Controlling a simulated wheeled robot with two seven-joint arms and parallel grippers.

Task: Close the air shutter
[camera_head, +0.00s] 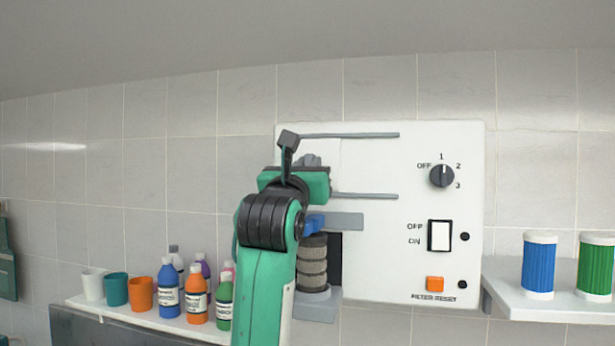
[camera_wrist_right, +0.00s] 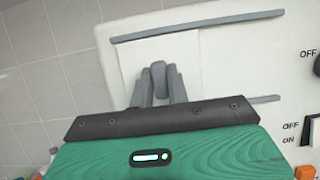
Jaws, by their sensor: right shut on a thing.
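The air shutter (camera_head: 328,150) is a white plate between two grey horizontal rails at the upper left of the white wall panel (camera_head: 375,250). In the right wrist view the shutter (camera_wrist_right: 190,60) has an upright grey handle (camera_wrist_right: 159,75). My right gripper (camera_wrist_right: 160,88) is shut on this handle, with a finger on either side. In the head view my right gripper (camera_head: 312,160) is at the shutter, and my green arm hides part of the panel's left side. The rails run on to the right of the shutter plate. My left gripper is not in view.
The panel has a rotary knob (camera_head: 442,176), a white switch (camera_head: 439,235) and an orange button (camera_head: 435,284). A grey ribbed filter (camera_head: 313,262) sits below the shutter. Bottles and cups stand on the left shelf (camera_head: 150,317). Blue (camera_head: 539,265) and green (camera_head: 595,265) cylinders stand right.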

